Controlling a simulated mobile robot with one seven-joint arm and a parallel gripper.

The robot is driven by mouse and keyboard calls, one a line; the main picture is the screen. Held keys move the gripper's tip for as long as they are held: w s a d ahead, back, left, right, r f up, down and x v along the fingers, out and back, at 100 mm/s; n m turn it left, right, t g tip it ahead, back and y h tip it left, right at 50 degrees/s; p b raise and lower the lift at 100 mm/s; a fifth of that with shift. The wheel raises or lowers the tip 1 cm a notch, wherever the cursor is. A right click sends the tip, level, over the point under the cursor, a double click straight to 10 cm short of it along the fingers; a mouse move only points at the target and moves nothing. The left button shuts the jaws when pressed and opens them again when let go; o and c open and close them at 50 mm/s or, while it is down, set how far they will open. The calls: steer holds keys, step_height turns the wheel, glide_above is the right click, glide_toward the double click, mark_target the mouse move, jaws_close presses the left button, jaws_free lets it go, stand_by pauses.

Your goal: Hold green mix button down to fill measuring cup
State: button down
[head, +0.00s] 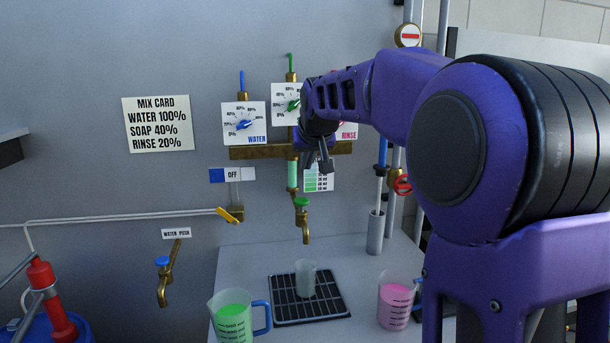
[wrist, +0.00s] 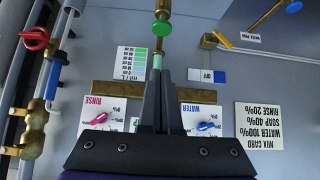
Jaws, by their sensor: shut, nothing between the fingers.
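The green mix button (head: 302,202) sits on top of a brass spout (head: 306,228) under the mixing pipe. It also shows, upside down, in the wrist view (wrist: 161,29), beyond my fingertips. A small clear measuring cup (head: 306,277) stands upright on the black drain grate (head: 283,309), below the spout; I see no clear liquid level in it. My gripper (head: 320,165) is shut and empty, in front of the dial panel and above the button, apart from it. In the wrist view its fingers (wrist: 161,75) are together and overlap the green sight tube (wrist: 157,62).
A jug with green liquid (head: 233,322) stands left of the grate, and a jug with pink liquid (head: 394,307) stands right. A blue-topped water tap (head: 163,280) and yellow-handled valve (head: 230,214) are on the left. A mix card (head: 157,124) hangs on the wall.

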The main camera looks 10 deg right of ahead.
glide_above(301, 198)
steer(key=s, duration=0.3)
step_height(301, 198, down, 6)
steer(key=shift+a+f, duration=0.15)
steer(key=shift+f, duration=0.05)
step_height(301, 198, down, 2)
steer(key=shift+f, duration=0.85)
steer(key=shift+f, duration=0.15)
